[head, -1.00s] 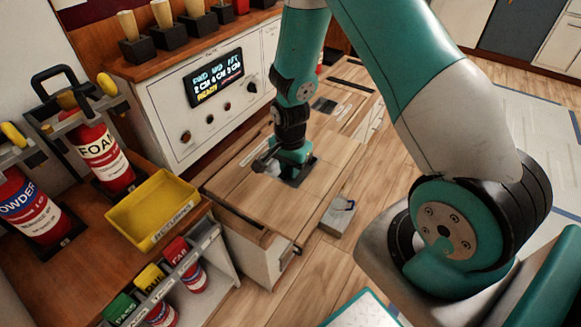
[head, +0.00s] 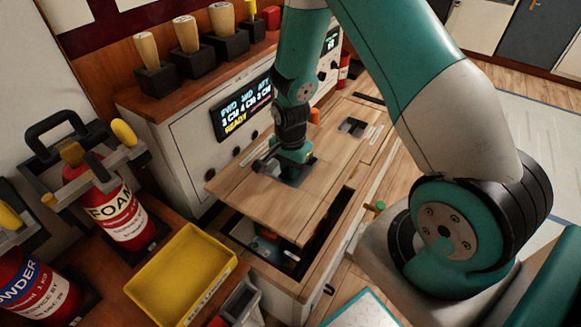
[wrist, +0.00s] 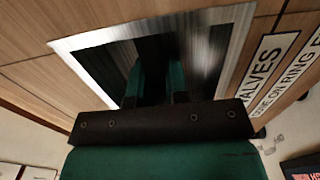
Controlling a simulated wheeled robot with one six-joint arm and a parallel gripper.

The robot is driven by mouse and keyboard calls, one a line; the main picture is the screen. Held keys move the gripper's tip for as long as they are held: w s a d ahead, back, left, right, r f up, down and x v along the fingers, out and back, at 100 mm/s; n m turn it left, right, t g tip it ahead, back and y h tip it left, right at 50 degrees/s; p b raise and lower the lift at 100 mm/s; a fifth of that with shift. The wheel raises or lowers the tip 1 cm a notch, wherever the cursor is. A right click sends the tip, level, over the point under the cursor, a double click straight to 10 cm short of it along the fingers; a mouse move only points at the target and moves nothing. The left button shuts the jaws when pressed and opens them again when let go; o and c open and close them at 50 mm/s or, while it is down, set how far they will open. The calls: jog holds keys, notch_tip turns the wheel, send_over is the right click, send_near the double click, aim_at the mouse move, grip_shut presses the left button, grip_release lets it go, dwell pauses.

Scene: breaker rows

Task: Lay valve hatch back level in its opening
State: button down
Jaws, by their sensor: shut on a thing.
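The valve hatch (head: 245,197) is a wooden panel in the middle of the head view. It sits above and out of line with its opening (head: 262,243), whose dark inside shows past the near edge and right side. My gripper (head: 291,168) is shut at the hatch's recessed metal pull. In the wrist view, my fingers (wrist: 160,85) reach into the bright metal frame of the pull (wrist: 92,52). The fingertips' grip inside the recess is dark and hard to see. Whether the hatch is exactly level I cannot tell.
A white console with a lit display (head: 243,107) stands behind the hatch. A yellow tray (head: 180,277) and a foam extinguisher (head: 120,215) are at left. A green-and-yellow knob (head: 375,207) is right of the opening. A "VALVES" label (wrist: 265,68) shows beside the pull.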

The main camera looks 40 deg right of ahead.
jog(key=shift+w+f+b, duration=0.3)
jog(key=shift+w+f, duration=0.05)
jog(key=shift+s+f+b, duration=0.15)
jog(key=shift+f+b, duration=0.05)
jog(key=shift+b, duration=0.1)
notch_tip(320, 180, down, 9)
jog(key=b, duration=0.8)
jog(key=shift+b, duration=0.4)
jog(key=shift+r+p, duration=0.2)
jog(key=shift+p, duration=0.1)
notch_tip(320, 180, down, 6)
jog(key=b, duration=0.4)
jog(key=shift+p, duration=0.7)
dwell(1.0)
jog(key=shift+f+b, duration=0.8)
jog(key=shift+f, duration=0.45)
